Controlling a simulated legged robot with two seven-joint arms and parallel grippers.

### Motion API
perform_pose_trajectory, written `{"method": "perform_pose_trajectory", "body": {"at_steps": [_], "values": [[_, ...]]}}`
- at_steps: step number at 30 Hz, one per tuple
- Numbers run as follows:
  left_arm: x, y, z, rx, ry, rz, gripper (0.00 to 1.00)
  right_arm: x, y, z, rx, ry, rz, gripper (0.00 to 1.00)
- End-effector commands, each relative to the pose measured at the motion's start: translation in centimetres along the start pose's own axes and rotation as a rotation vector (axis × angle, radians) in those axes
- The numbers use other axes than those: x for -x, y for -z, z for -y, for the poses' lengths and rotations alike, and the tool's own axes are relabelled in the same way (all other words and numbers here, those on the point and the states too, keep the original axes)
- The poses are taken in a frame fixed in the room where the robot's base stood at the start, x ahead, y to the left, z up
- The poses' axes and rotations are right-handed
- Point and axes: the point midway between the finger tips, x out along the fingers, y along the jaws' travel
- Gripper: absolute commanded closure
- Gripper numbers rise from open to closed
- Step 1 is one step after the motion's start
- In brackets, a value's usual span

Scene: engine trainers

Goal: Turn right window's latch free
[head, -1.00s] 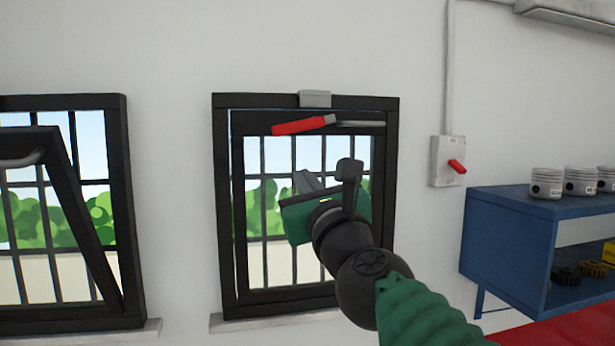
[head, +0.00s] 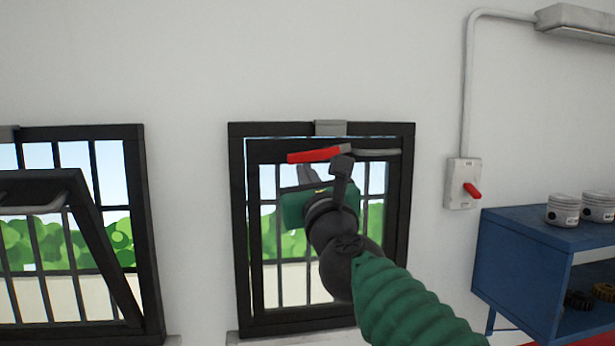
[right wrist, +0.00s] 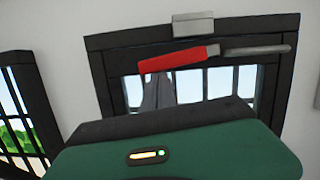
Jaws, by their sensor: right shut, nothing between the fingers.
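The right window (head: 240,230) has a dark frame, with its sash in line with the frame or nearly so. Its red latch handle (head: 314,155) lies nearly level across the top of the sash, tilted a little up to the right, below a grey catch block (head: 330,128). Both the latch (right wrist: 178,60) and the block (right wrist: 180,24) also show in the right wrist view. My right gripper (head: 306,174) is shut and empty, just below the red handle. Its grey fingers (right wrist: 158,88) point up toward the handle in the wrist view; contact cannot be told. My left gripper is out of view.
A grey pull bar (head: 377,153) sits right of the latch. The left window (head: 150,230) has its sash tilted inward. A wall switch (head: 463,184) with a red knob and a blue shelf (head: 520,270) with pistons stand to the right.

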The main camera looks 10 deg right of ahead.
Motion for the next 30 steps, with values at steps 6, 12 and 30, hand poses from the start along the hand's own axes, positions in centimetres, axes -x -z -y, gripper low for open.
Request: {"method": "perform_pose_trajectory", "body": {"at_steps": [6,12,30], "values": [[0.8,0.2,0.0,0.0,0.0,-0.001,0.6,-0.2,-1.5,-0.3,-0.149,0.037,0.002,1.0],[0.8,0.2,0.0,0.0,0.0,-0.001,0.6,0.0,-1.8,-0.2,-0.147,0.038,0.006,1.0],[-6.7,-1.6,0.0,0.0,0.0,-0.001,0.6,6.5,3.7,-1.1,-0.147,0.037,-0.003,1.0]]}}
